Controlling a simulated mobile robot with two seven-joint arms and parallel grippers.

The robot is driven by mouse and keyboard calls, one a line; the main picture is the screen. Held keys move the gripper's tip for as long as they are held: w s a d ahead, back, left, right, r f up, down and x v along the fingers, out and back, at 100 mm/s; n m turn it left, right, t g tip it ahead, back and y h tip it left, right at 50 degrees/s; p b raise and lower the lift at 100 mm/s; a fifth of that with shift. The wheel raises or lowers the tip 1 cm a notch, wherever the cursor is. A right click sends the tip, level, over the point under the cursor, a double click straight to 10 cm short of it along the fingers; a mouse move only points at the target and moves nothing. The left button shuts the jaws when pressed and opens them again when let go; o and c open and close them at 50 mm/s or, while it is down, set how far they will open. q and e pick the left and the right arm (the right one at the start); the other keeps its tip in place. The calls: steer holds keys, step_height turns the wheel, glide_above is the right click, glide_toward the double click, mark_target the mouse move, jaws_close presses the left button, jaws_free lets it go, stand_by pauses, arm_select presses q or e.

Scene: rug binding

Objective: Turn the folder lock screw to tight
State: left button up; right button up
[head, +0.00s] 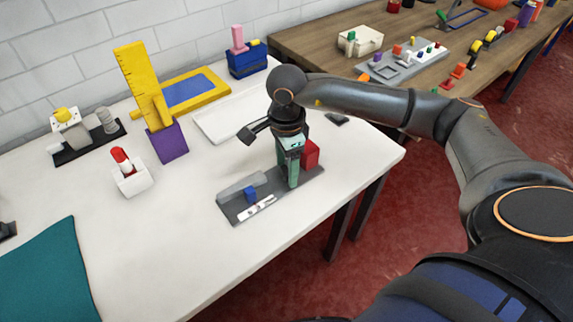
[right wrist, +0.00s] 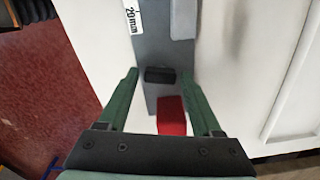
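The folder is a grey base plate (head: 236,212) on the white table, with a blue block (head: 250,195), a light grey bar and a white scale strip marked 20mm. My right gripper (head: 292,184) points down over the plate's right end. In the right wrist view its green fingers (right wrist: 159,75) are open, one on each side of a small black piece (right wrist: 160,77), with a gap on both sides. This piece may be the lock screw; I cannot tell its turn. A red block (right wrist: 171,118) stands close by the fingers. My left gripper is not in view.
A white tray (head: 215,126) lies behind the folder. A purple holder (head: 168,143) with yellow rulers and a white holder (head: 132,180) with a red-topped item stand left. A teal mat (head: 45,275) lies front left. The table between mat and folder is clear.

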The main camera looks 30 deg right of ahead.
jaws_close()
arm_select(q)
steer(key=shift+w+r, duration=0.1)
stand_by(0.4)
arm_select(e)
steer(key=m+b, duration=0.1)
steer(key=m, duration=0.1)
steer(key=shift+m, duration=0.4)
steer(key=m+b, duration=0.1)
steer(key=m, duration=0.9)
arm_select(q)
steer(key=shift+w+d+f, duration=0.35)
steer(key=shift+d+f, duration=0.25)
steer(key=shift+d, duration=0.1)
arm_select(e)
steer(key=shift+m, duration=1.3)
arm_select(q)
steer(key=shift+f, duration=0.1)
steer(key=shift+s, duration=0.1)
